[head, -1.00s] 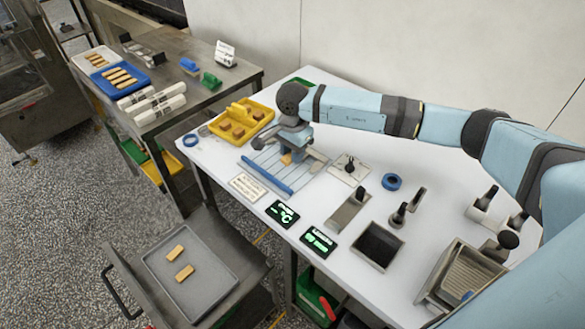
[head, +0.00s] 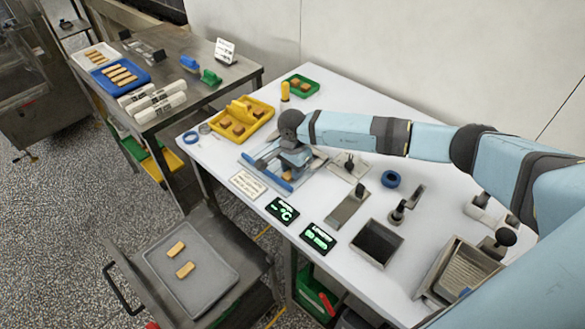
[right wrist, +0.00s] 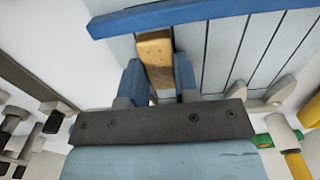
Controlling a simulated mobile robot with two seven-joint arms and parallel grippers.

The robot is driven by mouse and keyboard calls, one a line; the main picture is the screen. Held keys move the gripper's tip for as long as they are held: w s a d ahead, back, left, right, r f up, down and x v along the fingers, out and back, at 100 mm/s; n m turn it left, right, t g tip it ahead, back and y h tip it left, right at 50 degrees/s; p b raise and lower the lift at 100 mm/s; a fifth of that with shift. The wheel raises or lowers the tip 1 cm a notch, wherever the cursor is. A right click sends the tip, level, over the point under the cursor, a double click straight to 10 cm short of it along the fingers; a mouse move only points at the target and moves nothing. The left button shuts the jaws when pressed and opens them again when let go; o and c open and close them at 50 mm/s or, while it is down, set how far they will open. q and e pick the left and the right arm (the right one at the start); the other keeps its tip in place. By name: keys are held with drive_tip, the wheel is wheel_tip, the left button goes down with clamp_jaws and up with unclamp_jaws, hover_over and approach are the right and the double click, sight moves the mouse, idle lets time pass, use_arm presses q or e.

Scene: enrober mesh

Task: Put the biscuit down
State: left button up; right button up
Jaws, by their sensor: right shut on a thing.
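My right gripper (head: 291,168) is shut on a tan, oblong biscuit (right wrist: 154,58), low over the pale blue slatted mesh panel (right wrist: 215,50). In the right wrist view the biscuit stands out between the two blue fingers, its far end close to the panel's blue rail (right wrist: 200,13). In the head view the biscuit (head: 287,176) shows only as a small patch under the gripper, near the front blue bar (head: 270,178). I cannot tell whether it touches the mesh. My left gripper is not in view.
A yellow tray (head: 263,109) with brown pieces stands behind the mesh, and a green tray (head: 312,88) farther back. A label card (head: 247,184) and two displays line the front. A grey tray (head: 152,260) with two biscuits is lower left.

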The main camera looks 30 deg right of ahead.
drive_tip(key=o, duration=0.7)
drive_tip(key=shift+o, duration=0.2)
drive_tip(key=shift+r+p, duration=0.35)
drive_tip(key=shift+p, duration=0.15)
wheel_tip(320, 180, up, 12)
drive_tip(key=b, duration=0.1)
drive_tip(key=shift+f+b, duration=0.2)
drive_tip(key=shift+b, duration=0.2)
